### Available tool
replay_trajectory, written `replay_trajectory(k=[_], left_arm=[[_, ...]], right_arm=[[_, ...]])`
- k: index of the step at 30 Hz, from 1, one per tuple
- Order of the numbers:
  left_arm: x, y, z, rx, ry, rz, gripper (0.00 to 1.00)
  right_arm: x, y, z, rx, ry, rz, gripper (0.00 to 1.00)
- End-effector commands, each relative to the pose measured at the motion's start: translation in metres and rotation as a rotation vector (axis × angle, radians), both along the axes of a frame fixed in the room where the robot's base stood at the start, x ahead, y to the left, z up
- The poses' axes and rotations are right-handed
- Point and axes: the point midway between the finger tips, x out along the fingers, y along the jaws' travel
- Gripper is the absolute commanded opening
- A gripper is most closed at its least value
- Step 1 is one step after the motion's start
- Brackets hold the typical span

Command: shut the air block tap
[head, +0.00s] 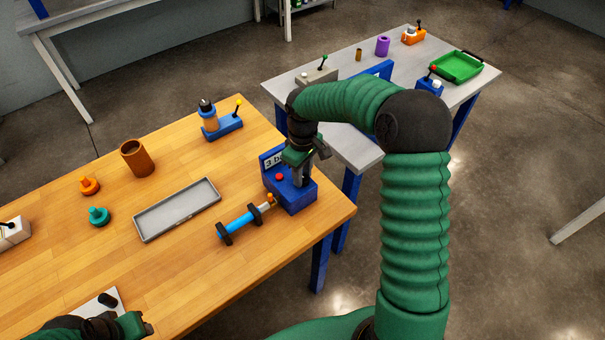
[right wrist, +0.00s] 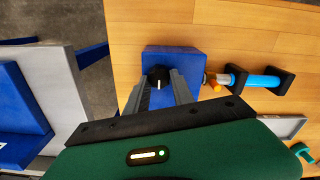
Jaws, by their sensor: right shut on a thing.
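The blue air block (head: 292,196) stands near the right corner of the wooden table, with a red button (head: 279,177) and an upright sign (head: 272,161) partly hidden by my gripper. My right gripper (head: 304,175) points down over it. In the right wrist view the block (right wrist: 190,60) lies below the fingers. The black tap knob (right wrist: 158,77), with a white mark roughly along the picture's vertical, sits between my right fingertips (right wrist: 163,86), which are shut on it. The knob is hidden in the head view. My left gripper (head: 125,325) is at the bottom left, fingers unclear.
A grey tray (head: 177,209), a brown cup (head: 137,158) and a blue bottle stand (head: 222,127) are further left. A grey table (head: 355,150) stands behind.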

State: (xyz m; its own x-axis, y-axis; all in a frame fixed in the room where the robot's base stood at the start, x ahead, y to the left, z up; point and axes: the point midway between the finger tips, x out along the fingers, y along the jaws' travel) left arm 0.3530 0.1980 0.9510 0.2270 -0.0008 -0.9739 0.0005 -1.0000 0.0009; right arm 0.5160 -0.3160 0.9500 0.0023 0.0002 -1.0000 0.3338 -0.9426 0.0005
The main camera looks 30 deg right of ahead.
Motion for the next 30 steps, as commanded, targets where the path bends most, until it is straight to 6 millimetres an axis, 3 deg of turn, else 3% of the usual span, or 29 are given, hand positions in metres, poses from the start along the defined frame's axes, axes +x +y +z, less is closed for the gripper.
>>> replay_trajectory(k=[17, 30], left_arm=[[0.0, 0.0, 0.004, 0.0, 0.0, 0.0, 0.36], [0.0, 0.0, 0.023, 0.0, 0.0, 0.0, 0.36]], right_arm=[[-0.004, 0.0, -0.003, -0.001, 0.013, -0.061, 0.0], [-0.005, -0.001, -0.002, -0.003, 0.017, -0.4, 0.0]])
